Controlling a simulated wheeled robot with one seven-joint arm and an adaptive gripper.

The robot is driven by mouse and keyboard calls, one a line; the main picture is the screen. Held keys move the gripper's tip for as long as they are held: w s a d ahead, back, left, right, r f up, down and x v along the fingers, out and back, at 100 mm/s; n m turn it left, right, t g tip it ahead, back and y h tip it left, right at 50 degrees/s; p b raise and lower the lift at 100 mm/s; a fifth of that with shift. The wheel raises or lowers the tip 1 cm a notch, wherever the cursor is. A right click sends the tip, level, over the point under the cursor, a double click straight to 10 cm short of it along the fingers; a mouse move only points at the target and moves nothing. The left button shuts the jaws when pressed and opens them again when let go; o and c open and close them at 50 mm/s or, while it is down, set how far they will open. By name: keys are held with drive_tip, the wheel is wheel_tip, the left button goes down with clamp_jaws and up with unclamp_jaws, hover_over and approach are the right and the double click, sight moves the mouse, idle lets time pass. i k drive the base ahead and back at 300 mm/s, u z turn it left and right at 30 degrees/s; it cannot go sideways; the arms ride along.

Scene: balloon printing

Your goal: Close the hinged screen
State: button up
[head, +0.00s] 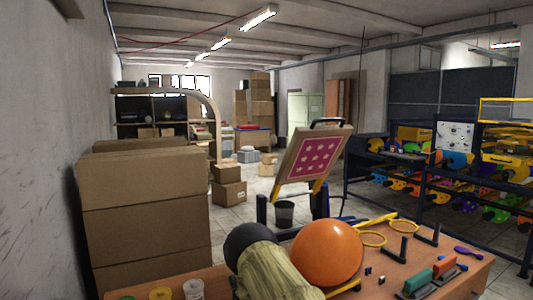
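The hinged screen (310,158) stands raised and tilted up, open, beyond the wooden table. It has a light wooden frame around a pink mesh with pale star shapes. A black handle (328,122) is on its top edge. An orange balloon (326,252) is at the front of the table, below the screen in the picture, and hides part of what lies behind it. My gripper does not show in this view.
Boxes (145,215) stand at left, a loaded shelf (430,178) at right.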

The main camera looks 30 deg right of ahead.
sight(312, 151)
drive_tip(key=z, duration=1.25)
